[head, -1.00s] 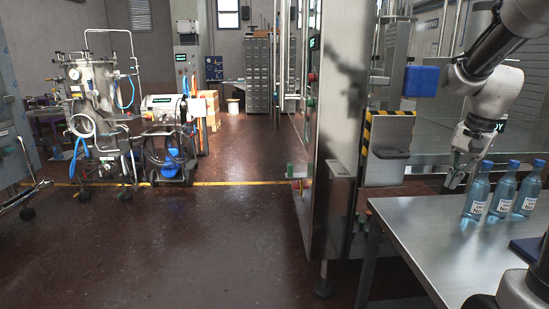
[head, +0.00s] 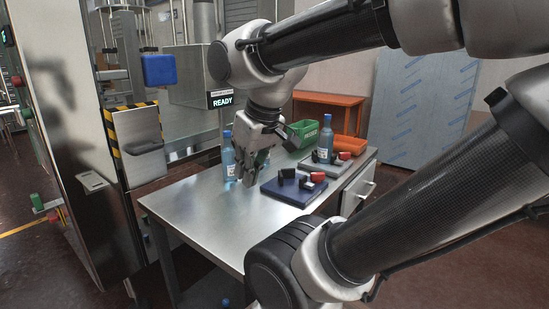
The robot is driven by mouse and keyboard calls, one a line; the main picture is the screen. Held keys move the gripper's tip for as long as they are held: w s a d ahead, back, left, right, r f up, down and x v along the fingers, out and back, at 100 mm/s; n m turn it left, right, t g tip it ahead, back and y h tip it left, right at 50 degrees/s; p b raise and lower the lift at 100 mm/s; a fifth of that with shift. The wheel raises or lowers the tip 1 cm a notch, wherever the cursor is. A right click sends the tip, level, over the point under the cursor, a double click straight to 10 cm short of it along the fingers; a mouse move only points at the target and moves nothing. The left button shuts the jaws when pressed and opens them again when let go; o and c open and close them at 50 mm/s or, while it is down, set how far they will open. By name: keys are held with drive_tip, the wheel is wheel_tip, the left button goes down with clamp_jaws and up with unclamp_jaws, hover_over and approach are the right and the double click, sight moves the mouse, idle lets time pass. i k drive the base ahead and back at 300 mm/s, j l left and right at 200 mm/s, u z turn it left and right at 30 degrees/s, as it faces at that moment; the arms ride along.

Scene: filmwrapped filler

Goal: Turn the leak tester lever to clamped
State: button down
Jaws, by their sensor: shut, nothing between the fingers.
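My gripper (head: 252,181) points down over the steel table, its fingers shut and empty, close to the blue bottles and left of the dark blue base. On the dark blue base (head: 290,195) sit black parts and a red-ended piece (head: 318,177). Behind it, a grey base (head: 330,168) carries similar black parts and a red piece (head: 345,156), with a blue bottle (head: 326,140) upright at it. I cannot tell which fixture is the leak tester, nor how its lever is set. A small display (head: 222,100) reads READY.
A blue bottle (head: 228,162) stands left of my gripper; another is partly hidden behind it. A green bin (head: 303,133) and an orange tray (head: 347,146) stand at the table's back. The front-left tabletop (head: 195,205) is clear. A machine with a striped guard (head: 113,132) stands left.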

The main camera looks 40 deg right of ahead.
sight(344, 156)
drive_tip(key=k+l+z, duration=0.1)
drive_tip(key=l+z, duration=0.3)
drive_tip(key=k+l+z, duration=0.1)
drive_tip(key=l+z, duration=0.15)
drive_tip(key=z, duration=0.15)
drive_tip(key=l+z, duration=0.3)
drive_tip(key=z, duration=0.15)
